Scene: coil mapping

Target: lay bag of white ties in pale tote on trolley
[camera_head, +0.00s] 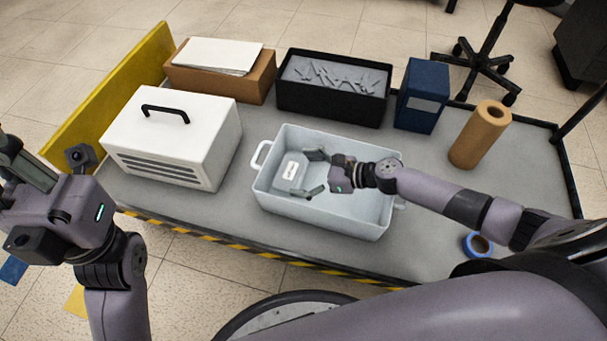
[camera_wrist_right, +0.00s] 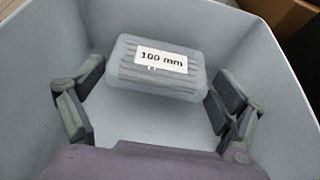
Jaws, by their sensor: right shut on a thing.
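The bag of white ties (camera_head: 291,170) is a pale, ribbed packet with a white label. In the right wrist view the label on the bag (camera_wrist_right: 158,75) reads "100 mm". The bag is inside the pale tote (camera_head: 320,218), towards its left end, on the trolley (camera_head: 430,230). My right gripper (camera_head: 314,173) reaches into the tote from the right.
A white vented case (camera_head: 170,135) stands left of the tote. Behind are a cardboard box (camera_head: 220,80) with papers, a black bin (camera_head: 335,105) of grey pieces and a blue box (camera_head: 422,95). A brown roll (camera_head: 480,135) and blue tape (camera_head: 478,245) are at the right.

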